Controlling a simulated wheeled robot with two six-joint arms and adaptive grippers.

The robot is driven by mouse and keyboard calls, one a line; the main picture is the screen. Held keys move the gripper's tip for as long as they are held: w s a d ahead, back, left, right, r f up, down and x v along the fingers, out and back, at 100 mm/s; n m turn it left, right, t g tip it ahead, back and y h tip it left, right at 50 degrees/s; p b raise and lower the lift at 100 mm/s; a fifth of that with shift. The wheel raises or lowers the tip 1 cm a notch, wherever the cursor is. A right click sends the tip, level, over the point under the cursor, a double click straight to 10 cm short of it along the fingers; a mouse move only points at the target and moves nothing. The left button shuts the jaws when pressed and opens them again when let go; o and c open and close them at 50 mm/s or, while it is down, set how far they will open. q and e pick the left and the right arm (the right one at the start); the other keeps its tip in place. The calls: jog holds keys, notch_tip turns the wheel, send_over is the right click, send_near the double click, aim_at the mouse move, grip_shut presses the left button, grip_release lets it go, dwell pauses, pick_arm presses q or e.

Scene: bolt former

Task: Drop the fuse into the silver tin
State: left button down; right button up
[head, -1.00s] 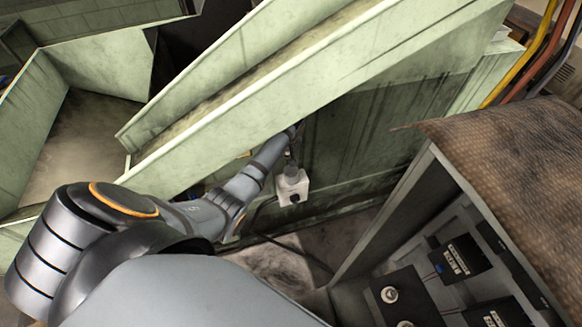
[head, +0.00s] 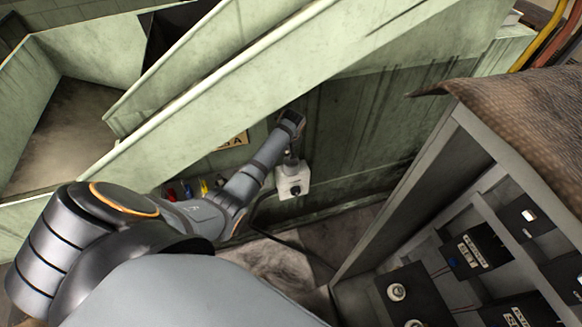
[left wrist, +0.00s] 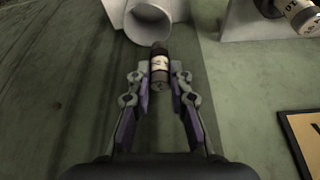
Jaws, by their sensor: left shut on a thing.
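My left gripper (left wrist: 160,78) is shut on the fuse (left wrist: 160,64), a small dark cylinder with a cream label, in the left wrist view. The fuse's far end points at a grey round opening (left wrist: 152,18) on a pale bracket. I cannot tell whether the two touch. In the head view my left arm reaches to the green machine side, close to a small white box (head: 293,182); the fingertips and fuse cannot be made out there. I cannot identify a silver tin in either view. My right gripper is not in view.
A second bracket holds a labelled dark cylinder (left wrist: 303,17) at upper right. Sloping green panels (head: 270,80) overhang my arm. An open grey cabinet (head: 405,200) with black modules, covered by a brown cloth (head: 520,115), stands right. Small coloured items (head: 203,187) lie behind my arm.

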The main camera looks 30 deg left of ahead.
pick_arm(q)
jog(key=c, duration=1.1)
grip_release()
jog(key=shift+c, duration=0.2)
jog(key=shift+r, duration=0.1)
jog(key=v, duration=1.2)
